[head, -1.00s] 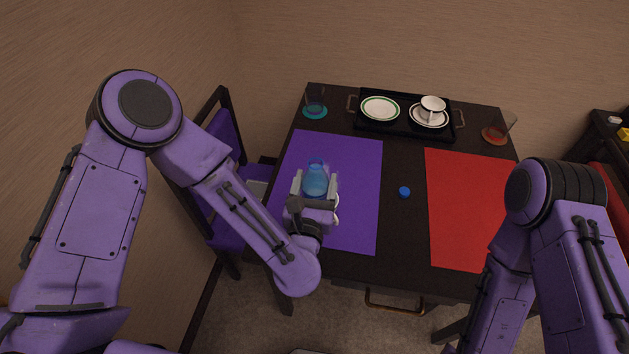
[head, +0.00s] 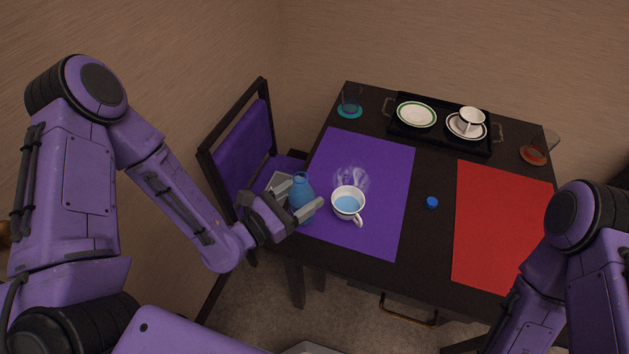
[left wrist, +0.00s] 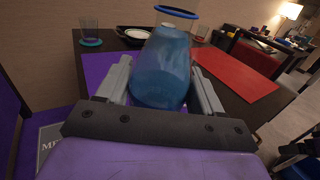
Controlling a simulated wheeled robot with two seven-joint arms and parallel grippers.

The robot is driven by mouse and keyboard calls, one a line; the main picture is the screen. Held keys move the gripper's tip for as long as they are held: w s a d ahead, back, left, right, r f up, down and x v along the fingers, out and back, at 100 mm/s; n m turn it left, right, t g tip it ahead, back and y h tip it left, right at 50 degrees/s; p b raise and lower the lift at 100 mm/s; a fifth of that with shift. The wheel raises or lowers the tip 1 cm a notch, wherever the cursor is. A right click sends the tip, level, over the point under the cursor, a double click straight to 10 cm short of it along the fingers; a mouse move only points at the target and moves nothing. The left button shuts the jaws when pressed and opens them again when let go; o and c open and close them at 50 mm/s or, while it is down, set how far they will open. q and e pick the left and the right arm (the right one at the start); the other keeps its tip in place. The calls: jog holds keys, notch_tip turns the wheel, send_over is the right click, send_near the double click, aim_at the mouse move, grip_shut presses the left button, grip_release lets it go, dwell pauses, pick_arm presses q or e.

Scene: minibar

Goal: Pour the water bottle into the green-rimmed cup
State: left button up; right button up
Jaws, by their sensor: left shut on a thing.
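My left gripper (head: 296,206) is shut on the blue see-through water bottle (head: 301,191). The bottle is roughly upright at the left edge of the purple mat, just left of a white cup and apart from it. The left wrist view shows the bottle (left wrist: 163,72) between both fingers, with its blue-ringed mouth at the top. The white cup (head: 340,214) stands upright on the mat with its handle toward the lower right. It holds blue liquid (head: 347,204). I cannot clearly tell its rim colour. My right arm shows at the right, but its gripper is out of view.
The purple mat (head: 385,215) and red mat (head: 500,225) lie on the dark table. A blue cap (head: 432,202) lies between them. A black tray (head: 440,143) at the back holds a green-rimmed plate (head: 416,115) and another cup (head: 470,119). A clear glass (head: 351,98) stands back left.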

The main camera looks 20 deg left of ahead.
pick_arm(q)
jog(key=shift+s+a+f, duration=0.1)
jog(key=shift+s+f, duration=0.05)
jog(key=shift+s, duration=0.15)
jog(key=shift+m+g+y, duration=0.3)
jog(key=shift+g, duration=0.4)
jog(key=shift+w+d+f+p, duration=0.55)
jog(key=shift+w+d+f, duration=0.55)
jog(key=shift+w+d, duration=0.15)
jog(key=shift+w+d+f+g+y+p, duration=0.5)
jog(key=shift+w+d+f+g+p, duration=0.3)
jog(key=shift+w+d+f+p, duration=0.25)
jog(key=shift+a, duration=0.1)
jog(key=shift+s+a+r+g+y+p, duration=0.1)
jog(key=shift+s+a+g+y+p, duration=0.25)
jog(key=shift+p, duration=1.05)
jog(key=shift+s+a+f+m+g+y+p, duration=0.15)
jog(key=shift+g+y+p, duration=0.3)
jog(key=shift+p, duration=0.35)
jog(key=shift+s+a+f+m+g+y+p, duration=0.15)
jog(key=shift+g+y+p, duration=0.2)
jog(key=shift+p, duration=0.4)
dwell(1.6)
